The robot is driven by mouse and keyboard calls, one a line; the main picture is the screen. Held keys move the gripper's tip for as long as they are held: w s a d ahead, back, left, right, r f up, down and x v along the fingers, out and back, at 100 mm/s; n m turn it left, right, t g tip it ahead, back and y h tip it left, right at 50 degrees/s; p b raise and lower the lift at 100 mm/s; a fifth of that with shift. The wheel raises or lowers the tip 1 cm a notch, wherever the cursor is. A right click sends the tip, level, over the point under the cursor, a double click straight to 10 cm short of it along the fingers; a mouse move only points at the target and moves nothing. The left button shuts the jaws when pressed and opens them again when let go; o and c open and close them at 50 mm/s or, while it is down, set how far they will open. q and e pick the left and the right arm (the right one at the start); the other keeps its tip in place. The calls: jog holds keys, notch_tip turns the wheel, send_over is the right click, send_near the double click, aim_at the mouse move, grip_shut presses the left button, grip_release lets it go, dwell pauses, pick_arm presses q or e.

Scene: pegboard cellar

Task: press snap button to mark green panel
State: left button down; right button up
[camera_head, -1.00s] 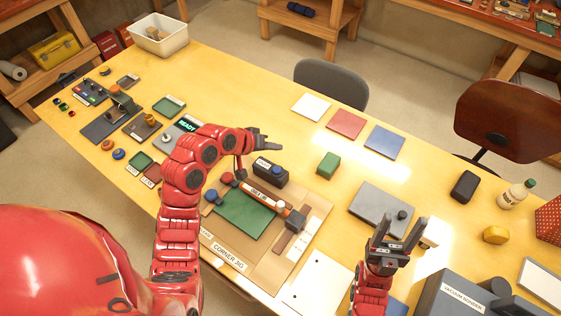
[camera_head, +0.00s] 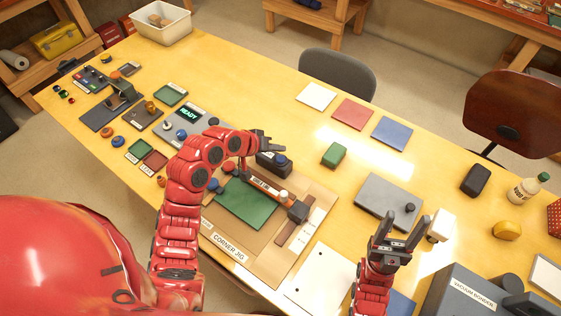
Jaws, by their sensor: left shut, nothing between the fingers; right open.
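The green panel (camera_head: 246,204) lies flat in the corner jig (camera_head: 262,258). A black box with a label and a blue button on top (camera_head: 272,166) stands at the jig's far edge; it may be the snap button, but its label is too small to read. My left gripper (camera_head: 264,143) is shut and empty, just beyond this box in the picture and apparently above it; I cannot tell whether it touches. An orange and white bar (camera_head: 268,189) lies along the panel's far right edge. My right gripper (camera_head: 402,230) is open and empty, beside a white block (camera_head: 442,225).
A grey device (camera_head: 195,121) with a lit READY screen stands left of my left forearm. A grey plate with a knob (camera_head: 385,196) lies beyond my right gripper. The vacuum bonder (camera_head: 458,296) stands at front right. Table around the green block (camera_head: 334,155) is clear.

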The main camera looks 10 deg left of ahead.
aim_at(278, 160)
pick_arm(q)
jog(key=shift+f+b, duration=0.45)
jog(key=shift+f, duration=0.7)
dwell(1.1)
jog(key=shift+f, duration=0.4)
jog(key=shift+f+b, duration=0.55)
jog(key=shift+b, duration=0.05)
dwell(0.5)
jog(key=shift+r, duration=0.1)
jog(key=shift+r+p, duration=0.6)
jog(key=shift+r, duration=0.25)
jog(key=shift+r, duration=0.1)
jog(key=shift+r+p, duration=1.6)
jog(key=shift+r, duration=0.85)
